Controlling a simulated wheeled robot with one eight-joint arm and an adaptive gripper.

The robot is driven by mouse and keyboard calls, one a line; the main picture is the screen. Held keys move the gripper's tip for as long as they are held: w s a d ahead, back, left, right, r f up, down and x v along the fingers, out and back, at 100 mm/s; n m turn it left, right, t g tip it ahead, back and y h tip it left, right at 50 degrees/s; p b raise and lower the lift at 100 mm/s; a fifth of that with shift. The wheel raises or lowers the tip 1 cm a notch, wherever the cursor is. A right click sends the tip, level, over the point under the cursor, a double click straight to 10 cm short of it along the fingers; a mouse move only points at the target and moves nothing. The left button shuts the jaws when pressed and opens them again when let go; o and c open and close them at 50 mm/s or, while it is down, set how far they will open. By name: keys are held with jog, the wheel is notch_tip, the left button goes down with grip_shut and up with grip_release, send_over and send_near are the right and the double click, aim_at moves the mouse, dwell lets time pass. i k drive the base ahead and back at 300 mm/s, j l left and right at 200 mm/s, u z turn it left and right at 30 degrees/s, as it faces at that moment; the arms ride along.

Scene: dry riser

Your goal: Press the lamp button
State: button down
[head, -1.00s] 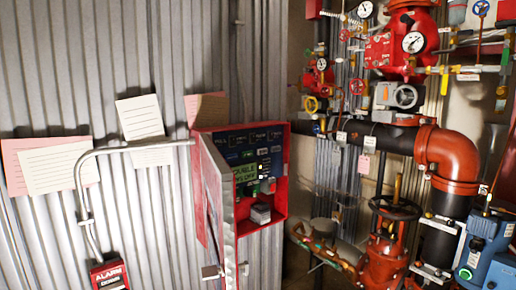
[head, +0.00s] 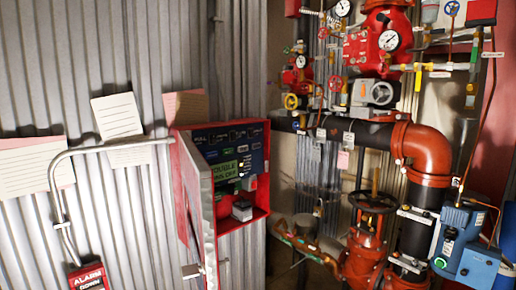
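A red control box (head: 258,202) is on the corrugated metal wall, left of centre in the head view. Its door (head: 200,205) stands open, swung out toward me on the left side. Inside is a dark panel with a small green display (head: 224,171) and rows of small markings. A red part (head: 249,183) and a grey block (head: 242,210) sit lower in the box. I cannot tell which part is the lamp button; the door hides some of the panel's left side. My gripper is not in view.
Red valves and gauges (head: 389,40), a black pipe with a red elbow (head: 427,150) and a blue pump unit (head: 465,240) fill the right side. A metal conduit (head: 110,147) runs left of the box to a red alarm box (head: 88,277). Paper sheets hang on the wall.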

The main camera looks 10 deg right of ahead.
aim_at(256, 146)
jog(key=i+l+u, duration=0.1)
jog(key=l, duration=0.15)
jog(key=i+l, duration=0.15)
jog(key=l, duration=0.15)
jog(key=i+l+u, duration=0.15)
jog(key=l, duration=0.15)
jog(key=i+l+u, duration=0.15)
jog(key=i, duration=0.2)
